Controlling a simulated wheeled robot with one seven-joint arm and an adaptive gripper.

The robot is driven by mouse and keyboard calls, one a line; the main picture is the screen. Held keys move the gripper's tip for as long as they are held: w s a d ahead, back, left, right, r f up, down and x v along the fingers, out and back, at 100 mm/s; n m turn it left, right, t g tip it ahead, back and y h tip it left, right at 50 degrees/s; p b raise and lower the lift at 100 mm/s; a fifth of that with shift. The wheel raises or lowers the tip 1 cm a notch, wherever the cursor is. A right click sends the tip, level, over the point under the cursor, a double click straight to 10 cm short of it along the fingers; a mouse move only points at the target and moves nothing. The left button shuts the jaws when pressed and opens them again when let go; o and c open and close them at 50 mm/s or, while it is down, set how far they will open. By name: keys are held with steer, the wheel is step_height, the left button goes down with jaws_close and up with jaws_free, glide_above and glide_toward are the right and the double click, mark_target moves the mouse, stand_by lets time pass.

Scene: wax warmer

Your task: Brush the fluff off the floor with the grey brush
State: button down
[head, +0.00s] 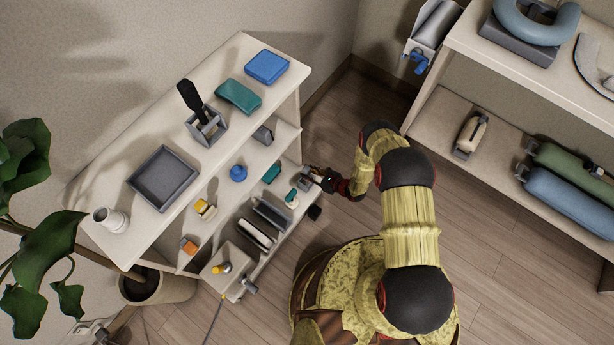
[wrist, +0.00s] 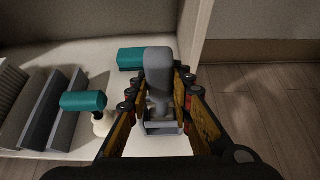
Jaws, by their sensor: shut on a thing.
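The grey brush (wrist: 158,65) stands upright in the wrist view, its rounded grey top towards the camera. Its lower part sits in or just over a small grey holder (wrist: 161,128) on the low shelf; I cannot tell whether it touches. My gripper (wrist: 157,97) has one finger on each side of the brush and is shut on it. In the head view my gripper (head: 320,178) reaches in at the right end of the low shelf, and the brush is mostly hidden there. I cannot make out the fluff on the floor (head: 345,215) in either view.
A teal-headed tool with a cream base (wrist: 83,102) stands left of my gripper, and a teal block (wrist: 131,59) lies behind. Grey upright racks (wrist: 42,108) are farther left. The shelf's side panel (wrist: 193,35) is close on the right. Wooden floor beyond it is open.

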mark_target(308, 169)
steer(key=shift+r, duration=0.1)
steer(key=shift+r+p, duration=0.6)
steer(key=shift+r, duration=0.45)
steer(key=shift+r+p, duration=1.55)
steer(key=shift+r, duration=0.85)
steer(key=shift+r+p, duration=1.6)
steer(key=shift+r, duration=0.9)
